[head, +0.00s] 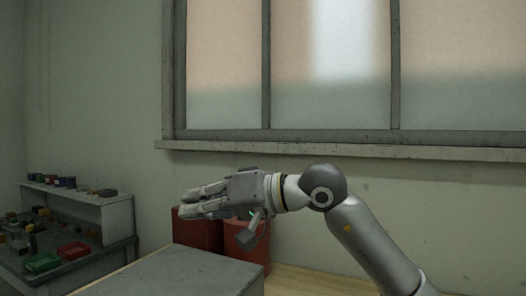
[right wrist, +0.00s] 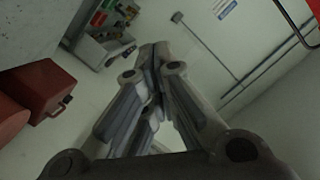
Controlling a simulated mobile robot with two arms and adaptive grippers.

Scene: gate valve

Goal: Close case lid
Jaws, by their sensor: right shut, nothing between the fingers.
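A grey flat-topped, box-like thing (head: 185,272) fills the lower middle of the head view, cut off by the bottom edge. It may be the case with its lid, but I cannot tell whether a lid is open or shut. My right gripper (head: 187,203) is shut and empty, pointing left above and beyond the grey top, apart from it as far as I can see. In the right wrist view its fingers (right wrist: 153,60) meet at the tips. My left gripper is not in view.
Red containers (head: 248,240) stand behind the grey top by the wall; a red box with a handle shows in the right wrist view (right wrist: 42,84). A workbench (head: 100,268) with a shelf, small parts and coloured bins stands at left. A window sill (head: 340,152) runs behind my arm.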

